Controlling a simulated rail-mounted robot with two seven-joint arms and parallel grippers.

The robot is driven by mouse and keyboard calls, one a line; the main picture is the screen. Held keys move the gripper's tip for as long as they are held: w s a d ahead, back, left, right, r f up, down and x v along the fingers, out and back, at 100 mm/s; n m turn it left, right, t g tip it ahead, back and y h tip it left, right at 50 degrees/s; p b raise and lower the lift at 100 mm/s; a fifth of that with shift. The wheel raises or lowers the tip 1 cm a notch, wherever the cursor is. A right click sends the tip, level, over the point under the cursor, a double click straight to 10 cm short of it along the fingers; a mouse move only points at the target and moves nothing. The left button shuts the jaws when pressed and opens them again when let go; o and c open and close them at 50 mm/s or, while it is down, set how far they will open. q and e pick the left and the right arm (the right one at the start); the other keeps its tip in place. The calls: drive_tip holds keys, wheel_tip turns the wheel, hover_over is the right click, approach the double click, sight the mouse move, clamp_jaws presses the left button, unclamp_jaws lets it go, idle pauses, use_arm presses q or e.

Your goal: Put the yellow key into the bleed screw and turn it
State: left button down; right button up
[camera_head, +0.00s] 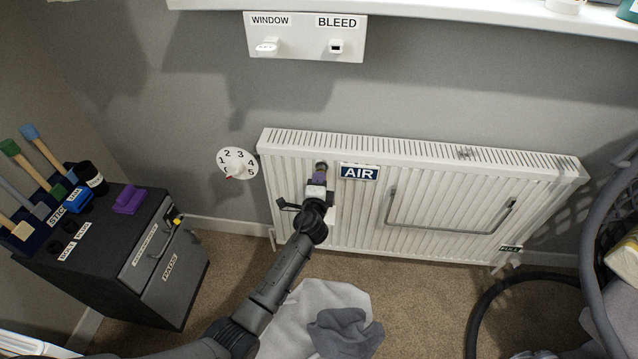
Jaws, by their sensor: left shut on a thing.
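My left gripper (318,186) is at the upper left of the white radiator (440,205), just left of the blue AIR label. The purple thing points up at a small round brownish fitting (321,166) on the radiator, which looks like the bleed screw. I cannot tell whether they touch or are engaged. A small yellow thing (178,220) shows at the dark cabinet's handle; I cannot tell whether it is a key. My right gripper is not in view.
A white wall plate (305,37) has WINDOW and BLEED labels with a fitting under each. A numbered dial (237,164) is left of the radiator. The dark cabinet (100,262) stands left. Grey cloth (345,335) lies below; a dark hose (480,310) is at right.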

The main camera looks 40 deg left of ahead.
use_arm(q)
drive_tip(key=c, duration=1.1)
unclamp_jaws()
drive_tip(key=shift+p+v, duration=1.65)
drive_tip(key=shift+v, duration=5.25)
